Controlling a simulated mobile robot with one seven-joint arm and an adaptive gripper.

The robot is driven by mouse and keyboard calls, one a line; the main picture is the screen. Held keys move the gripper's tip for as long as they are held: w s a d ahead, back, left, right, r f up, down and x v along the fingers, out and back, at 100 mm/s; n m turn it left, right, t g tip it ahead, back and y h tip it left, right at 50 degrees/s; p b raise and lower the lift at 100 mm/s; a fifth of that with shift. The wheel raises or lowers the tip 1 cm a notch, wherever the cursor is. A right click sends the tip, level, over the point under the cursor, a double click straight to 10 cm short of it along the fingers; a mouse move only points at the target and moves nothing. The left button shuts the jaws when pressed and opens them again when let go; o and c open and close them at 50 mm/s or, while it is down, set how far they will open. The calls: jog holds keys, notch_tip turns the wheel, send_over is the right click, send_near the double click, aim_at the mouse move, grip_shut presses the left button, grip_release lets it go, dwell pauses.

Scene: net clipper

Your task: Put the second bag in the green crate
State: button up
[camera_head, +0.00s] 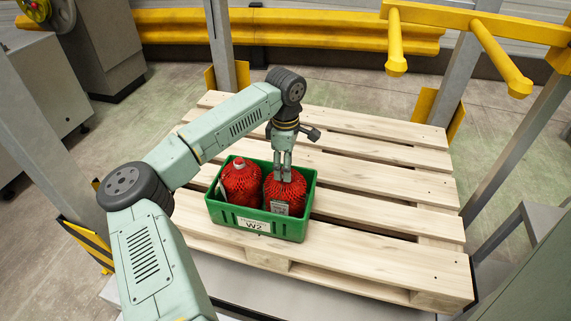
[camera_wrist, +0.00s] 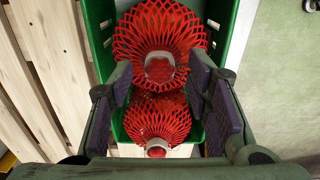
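The green crate (camera_head: 226,214) stands on the pallet with two red net bags in it, side by side. The left bag (camera_head: 240,180) stands upright with its neck up. The right bag (camera_head: 287,192) is under my gripper (camera_head: 283,176), which points straight down at its top and hides its neck. In the wrist view my gripper (camera_wrist: 160,80) is open, with its dark finger pads well apart. The pale neck of the larger-looking bag (camera_wrist: 160,30) lies between the fingertips, with gaps on both sides. The other bag (camera_wrist: 157,118) shows lower down, between the fingers.
The wooden pallet (camera_head: 375,246) is bare around the crate. The crate carries a white W2 label (camera_head: 253,224). Grey posts and a yellow two-bar frame (camera_head: 475,20) stand at the right and back, with a yellow rail (camera_head: 330,30) behind.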

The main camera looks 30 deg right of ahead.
notch_tip(320, 180, up, 12)
jog(key=shift+r, duration=0.15)
dwell(0.6)
